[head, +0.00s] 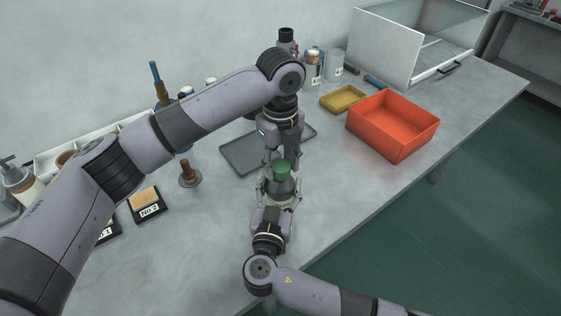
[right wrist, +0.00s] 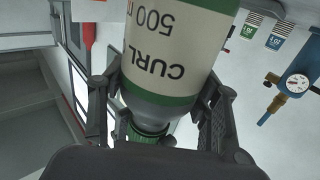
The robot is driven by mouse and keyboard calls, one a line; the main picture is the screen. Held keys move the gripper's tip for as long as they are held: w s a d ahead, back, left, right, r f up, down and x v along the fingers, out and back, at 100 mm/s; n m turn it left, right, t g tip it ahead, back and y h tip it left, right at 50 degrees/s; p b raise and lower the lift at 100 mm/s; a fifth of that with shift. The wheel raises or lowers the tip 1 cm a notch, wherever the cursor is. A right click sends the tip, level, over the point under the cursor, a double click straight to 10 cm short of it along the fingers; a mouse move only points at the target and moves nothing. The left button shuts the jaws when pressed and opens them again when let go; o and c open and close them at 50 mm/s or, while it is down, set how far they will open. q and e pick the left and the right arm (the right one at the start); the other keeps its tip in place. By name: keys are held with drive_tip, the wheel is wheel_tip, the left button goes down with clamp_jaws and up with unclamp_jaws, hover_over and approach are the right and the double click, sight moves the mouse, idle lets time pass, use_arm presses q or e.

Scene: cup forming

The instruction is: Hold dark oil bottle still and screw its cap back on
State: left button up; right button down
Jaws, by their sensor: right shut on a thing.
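In the right wrist view the bottle (right wrist: 165,50) shows upside down, with a pale label reading "CURL 500" and green bands.
A grey tray (head: 240,154) lies behind the bottle. An orange bin (head: 392,125) and a yellow tray (head: 343,98) stand to the right. A brown stamp-like tool (head: 189,175) and a labelled block (head: 145,204) are at left. The table between bottle and orange bin is clear.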

use_arm(q)
drive_tip(key=shift+o, duration=1.3)
drive_tip(key=shift+r, duration=0.1)
drive_tip(key=shift+r, duration=2.15)
drive_tip(key=shift+c, duration=0.3)
